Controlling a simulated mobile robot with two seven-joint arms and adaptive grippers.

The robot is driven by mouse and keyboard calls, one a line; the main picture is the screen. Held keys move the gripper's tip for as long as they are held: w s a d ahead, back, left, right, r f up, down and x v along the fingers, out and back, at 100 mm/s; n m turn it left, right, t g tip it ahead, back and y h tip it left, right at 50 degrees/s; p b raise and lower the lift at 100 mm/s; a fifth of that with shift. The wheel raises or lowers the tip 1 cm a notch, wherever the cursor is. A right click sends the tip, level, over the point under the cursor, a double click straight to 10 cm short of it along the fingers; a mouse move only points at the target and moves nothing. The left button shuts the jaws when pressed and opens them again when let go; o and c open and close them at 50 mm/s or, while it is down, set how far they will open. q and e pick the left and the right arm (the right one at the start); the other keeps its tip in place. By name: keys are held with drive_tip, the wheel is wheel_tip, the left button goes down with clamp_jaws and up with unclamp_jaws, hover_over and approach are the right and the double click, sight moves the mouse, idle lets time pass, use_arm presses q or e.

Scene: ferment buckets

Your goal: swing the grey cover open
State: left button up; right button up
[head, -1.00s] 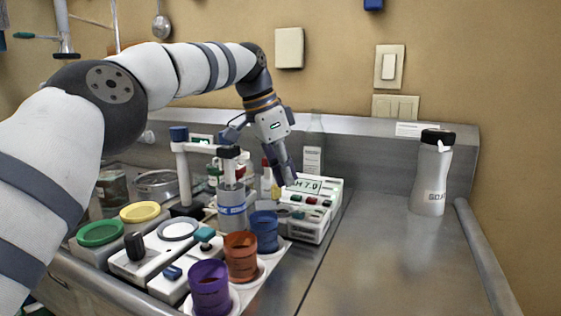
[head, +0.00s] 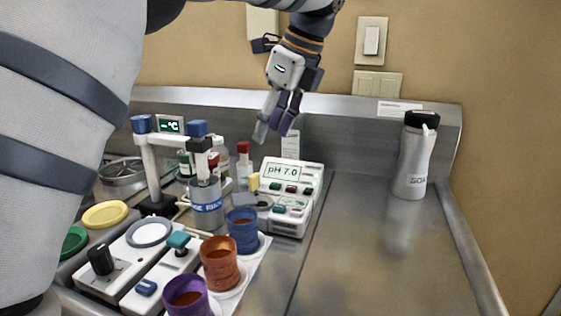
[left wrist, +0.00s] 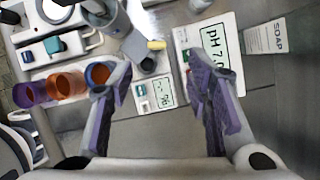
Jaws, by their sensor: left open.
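The grey cover (head: 262,201) appears to be the small grey flap with a yellow tab (head: 253,182) at the left side of the white pH meter (head: 306,178). In the left wrist view the grey flap (left wrist: 139,52) lies flat-looking, with the yellow tab (left wrist: 156,45) at its edge. My left gripper (head: 274,120) is open and empty, pointing down above and behind the meter, apart from the cover. In the left wrist view its fingers (left wrist: 160,98) spread either side of the small lower display. My right gripper does not show.
Blue (head: 243,231), orange (head: 220,262) and purple (head: 186,296) cups stand left of the meter. A grey metal cylinder (head: 206,206) and post stand close by the cover. A silver bottle (head: 414,160) stands at right. The steel counter (head: 365,250) between is clear.

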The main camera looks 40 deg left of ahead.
sight(254, 174)
use_arm(q)
drive_tip(key=x, duration=1.2)
drive_tip(key=shift+s+d+f+p, duration=0.15)
drive_tip(key=shift+s+d+p, duration=0.1)
drive_tip(key=shift+p, duration=0.15)
clamp_jaws()
